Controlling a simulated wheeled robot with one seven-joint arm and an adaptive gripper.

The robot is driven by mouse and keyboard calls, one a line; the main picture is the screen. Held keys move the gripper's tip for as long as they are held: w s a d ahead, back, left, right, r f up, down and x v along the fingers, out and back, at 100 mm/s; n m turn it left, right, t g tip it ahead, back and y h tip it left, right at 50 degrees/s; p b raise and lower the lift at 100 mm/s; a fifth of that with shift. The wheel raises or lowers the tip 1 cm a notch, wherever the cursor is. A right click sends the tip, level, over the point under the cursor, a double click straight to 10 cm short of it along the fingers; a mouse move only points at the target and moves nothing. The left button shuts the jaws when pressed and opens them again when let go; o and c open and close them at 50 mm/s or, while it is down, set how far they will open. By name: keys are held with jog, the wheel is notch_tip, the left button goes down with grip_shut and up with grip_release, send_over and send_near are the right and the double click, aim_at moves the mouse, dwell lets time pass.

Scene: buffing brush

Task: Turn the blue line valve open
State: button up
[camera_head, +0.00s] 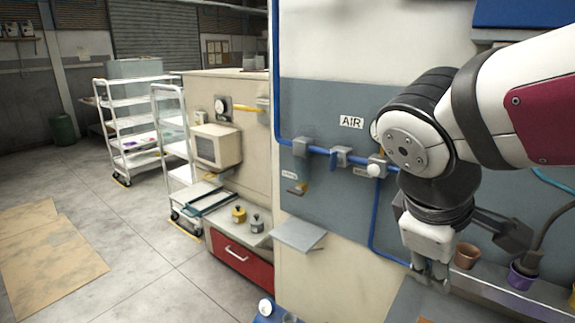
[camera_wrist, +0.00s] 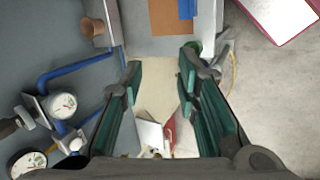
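The blue line (camera_head: 320,150) runs along the grey wall panel under the AIR sign, with a branch dropping down to the right. A grey fitting with a blue lever-like part (camera_head: 334,160) sits on it; I cannot tell whether this is the valve or how it is set. My gripper (camera_head: 431,274) points down in front of the panel, right of these fittings. In the wrist view my gripper (camera_wrist: 160,68) is open and empty, its fingers apart. The blue line (camera_wrist: 75,69) passes left of the fingers, touching neither.
A brown pot (camera_head: 467,256) and purple pot (camera_head: 522,275) stand on a ledge right of my gripper. A small grey shelf (camera_head: 298,235) juts out below the fittings. Floor at left is open.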

jog(key=w+n+t+h+b, duration=0.15)
jog(key=w+n+h, duration=0.25)
jog(key=w+n, duration=0.45)
jog(key=n+t+h+b, duration=0.3)
jog(key=n+t+b, duration=0.1)
jog(key=n+t, duration=0.6)
send_near(332, 160)
jog(key=shift+n+g, duration=0.55)
jog(key=shift+n, duration=0.1)
jog(key=x, duration=0.9)
jog(key=shift+w+r+p, duration=0.25)
jog(key=shift+w+p, duration=0.1)
jog(key=shift+w, duration=0.05)
grip_shut()
